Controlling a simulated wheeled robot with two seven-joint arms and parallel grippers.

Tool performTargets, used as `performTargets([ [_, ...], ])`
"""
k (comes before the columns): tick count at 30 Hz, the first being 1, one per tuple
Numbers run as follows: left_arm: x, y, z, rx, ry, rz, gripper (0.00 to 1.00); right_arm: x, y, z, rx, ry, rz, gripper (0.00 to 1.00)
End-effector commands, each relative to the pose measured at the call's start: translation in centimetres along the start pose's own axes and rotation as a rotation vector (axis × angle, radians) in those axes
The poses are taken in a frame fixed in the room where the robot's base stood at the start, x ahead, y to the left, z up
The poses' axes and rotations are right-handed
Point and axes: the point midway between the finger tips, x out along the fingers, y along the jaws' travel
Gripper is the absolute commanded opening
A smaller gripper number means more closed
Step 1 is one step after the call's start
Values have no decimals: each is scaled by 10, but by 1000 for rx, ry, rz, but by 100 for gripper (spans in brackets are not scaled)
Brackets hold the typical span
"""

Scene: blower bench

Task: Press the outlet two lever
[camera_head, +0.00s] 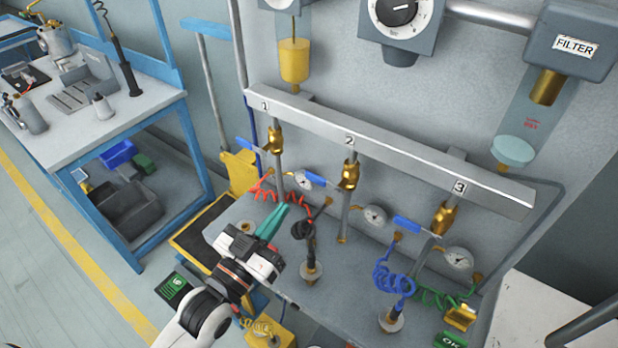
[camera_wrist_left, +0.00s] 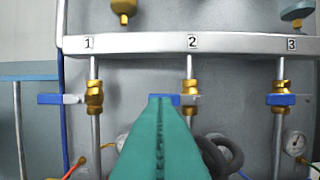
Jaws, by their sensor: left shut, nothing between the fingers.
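The outlet two lever (camera_head: 326,163) is a blue handle pointing left from a brass valve (camera_head: 350,174) under the number 2 on the grey manifold bar (camera_head: 390,160). The wrist view shows the same brass valve (camera_wrist_left: 190,92); the lever there is mostly hidden behind my fingertips. My left gripper (camera_head: 279,214) has teal fingers, shut and empty. In the head view it is below and left of the lever, over the bench top. In the wrist view its tips (camera_wrist_left: 161,99) line up with the lever; I cannot tell how large the gap is. My right gripper is not in view.
Similar blue levers belong to outlet one (camera_head: 248,147) and outlet three (camera_head: 407,224). Gauges, a red coiled hose (camera_head: 300,212) and a blue coiled hose (camera_head: 393,278) crowd the space below. A black-handled tool (camera_head: 306,240) stands on the bench right of my gripper.

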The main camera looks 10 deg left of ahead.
Motion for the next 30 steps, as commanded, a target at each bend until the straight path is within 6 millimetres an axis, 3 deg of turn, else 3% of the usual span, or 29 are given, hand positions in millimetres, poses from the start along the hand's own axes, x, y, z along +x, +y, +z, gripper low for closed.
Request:
performTargets([
  [6, 2, -3, 26, -6, -116, -22, 0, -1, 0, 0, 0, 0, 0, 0],
  [20, 6, -3, 29, -6, -125, -22, 0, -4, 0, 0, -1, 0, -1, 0],
  [23, 18, -3, 32, -6, -126, -21, 0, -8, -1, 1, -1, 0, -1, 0],
  [30, 67, -4, 40, -6, -126, -21, 0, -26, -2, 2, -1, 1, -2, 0],
])
